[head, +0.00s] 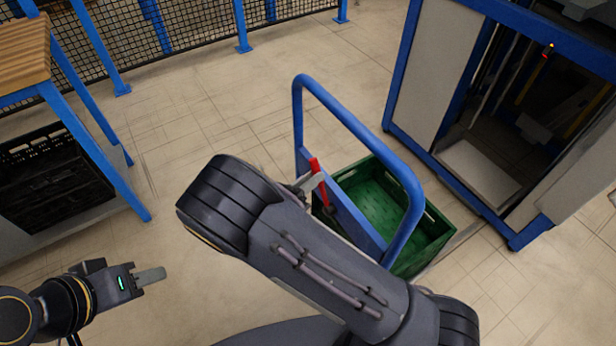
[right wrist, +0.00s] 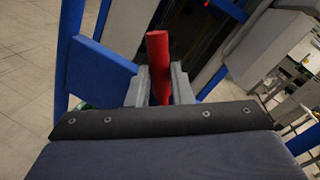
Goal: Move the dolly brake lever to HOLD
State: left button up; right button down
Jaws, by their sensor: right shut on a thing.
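The dolly (head: 345,110) has a blue tube handle and a blue crossbar, with a red brake lever (head: 315,165) on the crossbar. In the right wrist view the red lever (right wrist: 158,62) stands between the two grey fingers. My right gripper (head: 312,182) is shut on the lever; the arm link hides part of the gripper in the head view. No HOLD marking is readable. My left gripper (head: 150,276) is away from the dolly at the lower left, its fingers seen edge-on, with nothing visible in them.
A green crate (head: 430,250) sits on the dolly behind the crossbar. A blue-framed cabinet (head: 412,75) with an open front stands at the right. A bench with a wooden top (head: 24,50) and a black crate (head: 50,185) are at the left. The floor between is clear.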

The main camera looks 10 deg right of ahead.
aim_at(324, 195)
jog(key=shift+s+d+r+m+h+b, duration=0.2)
jog(key=shift+s+d+m+h+b, duration=0.1)
jog(key=shift+s+m, duration=0.75)
jog(key=shift+s+d+r+m+h+b, duration=0.15)
jog(key=shift+s+d+r+m+b, duration=0.15)
jog(key=shift+s+m, duration=0.75)
jog(key=shift+s+d+r+m+h+b, duration=0.25)
jog(key=shift+s+m, duration=0.35)
jog(key=shift+m, duration=0.8)
jog(key=shift+d+f, duration=0.1)
jog(key=shift+d, duration=0.05)
jog(key=c, duration=1.3)
grip_release()
jog(key=v, duration=0.7)
jog(key=shift+s+a, duration=0.3)
jog(key=shift+a, duration=0.05)
jog(key=shift+f, duration=0.1)
